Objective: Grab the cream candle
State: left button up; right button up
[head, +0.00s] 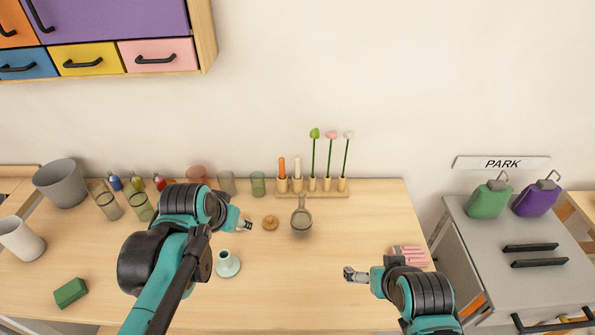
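The cream candle (297,169) stands upright in a wooden rack (312,194) at the back of the table, beside an orange candle (282,168). My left gripper (246,226) is over the middle of the table, in front and to the left of the rack, apart from the candle. My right gripper (349,273) is over the front right of the table, farther from the rack. I see nothing held in either gripper. Both are too small here to tell how far the fingers are apart.
Flowers (331,135) stand in the rack to the candle's right. A pale green holder (228,265) is near my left arm. Several glasses stand back left. The front middle is clear.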

pick_arm(q)
jog(key=w+d+r+m+p, duration=0.2)
jog(key=w+d+r, duration=0.15)
jog(key=w, duration=0.35)
jog(key=m+g+h+p, duration=0.2)
jog(key=m+g+p, duration=0.1)
jog(key=m+p, duration=0.3)
send_near(297, 164)
jog(key=shift+w+d+f+h+p, duration=0.2)
jog(key=shift+w+f+p, duration=0.2)
jog(key=shift+w+f, duration=0.15)
jog(key=shift+w+d+f+h+p, duration=0.25)
jog(key=shift+w+f+p, duration=0.2)
jog(key=shift+f, duration=0.25)
jog(key=f, duration=0.2)
jog(key=shift+w+d+f+g+b, duration=0.3)
jog(key=shift+d+b, duration=0.05)
jog(key=shift+d, duration=0.05)
jog(key=x, duration=0.1)
jog(key=b+x, duration=0.1)
jog(key=x, duration=0.3)
jog(key=shift+a+f, duration=0.3)
jog(key=shift+c, duration=0.3)
jog(key=shift+r, duration=0.1)
grip_shut()
